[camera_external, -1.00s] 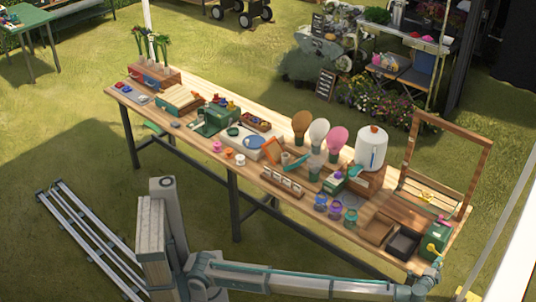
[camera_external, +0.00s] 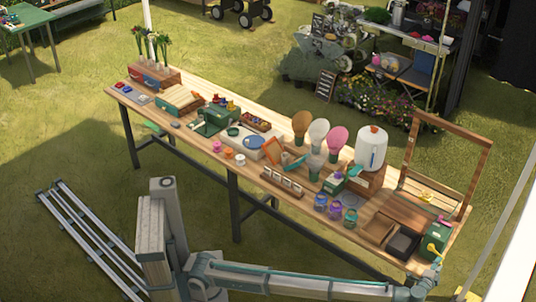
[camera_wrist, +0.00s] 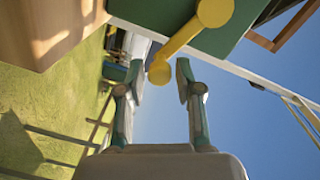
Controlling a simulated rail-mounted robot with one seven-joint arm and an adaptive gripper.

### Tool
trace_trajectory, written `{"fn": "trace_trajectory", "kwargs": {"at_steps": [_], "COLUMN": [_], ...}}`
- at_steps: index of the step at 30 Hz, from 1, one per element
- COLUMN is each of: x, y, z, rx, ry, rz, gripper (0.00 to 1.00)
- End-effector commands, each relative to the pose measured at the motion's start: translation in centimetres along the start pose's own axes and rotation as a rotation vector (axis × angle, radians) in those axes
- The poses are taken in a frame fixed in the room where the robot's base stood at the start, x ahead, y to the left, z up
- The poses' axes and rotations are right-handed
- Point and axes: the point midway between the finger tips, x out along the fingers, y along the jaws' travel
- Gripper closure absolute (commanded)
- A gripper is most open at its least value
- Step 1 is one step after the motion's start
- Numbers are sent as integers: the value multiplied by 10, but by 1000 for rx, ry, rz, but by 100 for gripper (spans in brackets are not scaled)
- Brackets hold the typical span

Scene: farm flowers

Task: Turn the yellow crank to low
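The yellow crank (camera_wrist: 190,38) is on the face of a green box (camera_wrist: 228,35). In the wrist view its arm runs from a round hub at the upper right down-left to a round knob. My gripper (camera_wrist: 157,75) is open, with one finger on each side of the knob, near the fingertips. I cannot tell whether either finger touches it. In the external view the crank (camera_external: 432,247) and green box (camera_external: 438,234) are at the right end of the long table. My gripper (camera_external: 433,273) is small there, just in front of the box. No low marking is readable.
The wooden table (camera_external: 345,240) has its near edge beside my gripper. A dark tray (camera_external: 403,243) and a wooden tray (camera_external: 379,229) sit left of the green box. A wooden frame (camera_external: 480,165) stands behind it. Open grass lies in front of the table.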

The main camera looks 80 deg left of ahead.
Motion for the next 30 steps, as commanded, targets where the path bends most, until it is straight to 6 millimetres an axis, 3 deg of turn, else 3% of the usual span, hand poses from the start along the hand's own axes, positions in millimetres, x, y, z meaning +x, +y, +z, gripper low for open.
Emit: {"fn": "trace_trajectory", "kwargs": {"at_steps": [15, 21, 30], "x": [-92, -106, -108], "y": [0, 0, 0], "z": [0, 0, 0], "rx": [0, 0, 0], "ry": [2, 0, 0], "rz": [0, -1, -1], "gripper": [65, 65, 65]}}
